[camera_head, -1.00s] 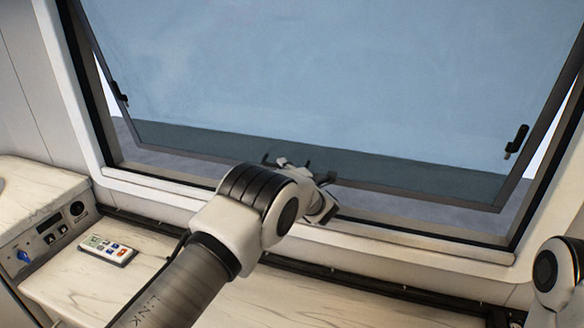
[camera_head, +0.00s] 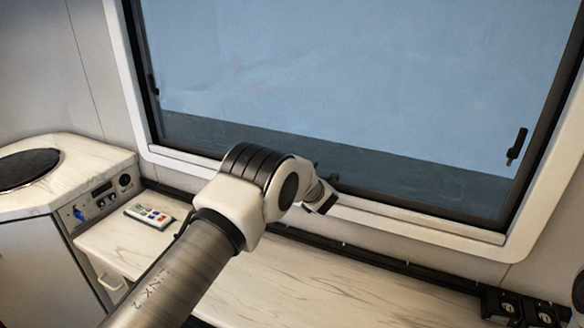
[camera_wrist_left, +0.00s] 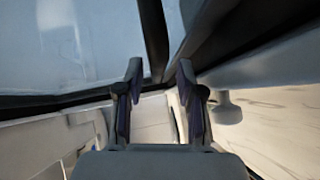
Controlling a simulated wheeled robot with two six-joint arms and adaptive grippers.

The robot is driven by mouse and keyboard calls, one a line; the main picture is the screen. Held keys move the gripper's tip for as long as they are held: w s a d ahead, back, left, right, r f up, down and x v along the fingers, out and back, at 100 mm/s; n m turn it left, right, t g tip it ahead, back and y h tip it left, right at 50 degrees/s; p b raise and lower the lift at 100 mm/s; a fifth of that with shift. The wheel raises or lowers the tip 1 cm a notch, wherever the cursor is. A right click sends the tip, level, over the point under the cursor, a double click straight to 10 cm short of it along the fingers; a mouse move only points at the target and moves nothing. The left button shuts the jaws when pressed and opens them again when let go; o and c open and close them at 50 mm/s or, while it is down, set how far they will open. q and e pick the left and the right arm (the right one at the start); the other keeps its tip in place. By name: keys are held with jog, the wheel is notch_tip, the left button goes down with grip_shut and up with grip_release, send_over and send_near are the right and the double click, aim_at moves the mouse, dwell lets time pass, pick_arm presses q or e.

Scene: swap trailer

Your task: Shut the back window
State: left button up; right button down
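The back window's tinted pane (camera_head: 350,80) fills the top of the head view and lies close to its frame, with little or no gap along the visible edges. I cannot tell whether it is fully flush. Black latches sit on the pane at the right (camera_head: 516,147) and left (camera_head: 153,85). My left gripper (camera_head: 327,174) is at the pane's lower edge, partly hidden by my wrist. In the left wrist view its two fingers (camera_wrist_left: 159,75) are apart with nothing clearly between them, and the dark window edge runs just beyond. My right gripper is out of view.
A pale counter (camera_head: 300,290) runs below the window sill, with a remote (camera_head: 148,215) on it at the left. A unit with a control panel (camera_head: 105,195) and a round dark top (camera_head: 28,163) stands at the far left. Black sockets (camera_head: 520,308) are at the lower right.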

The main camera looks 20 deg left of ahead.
pick_arm(q)
jog(key=shift+d+r, duration=0.1)
jog(key=shift+d, duration=0.05)
jog(key=v, duration=1.1)
jog(key=shift+s, duration=0.35)
jog(key=shift+d, duration=0.2)
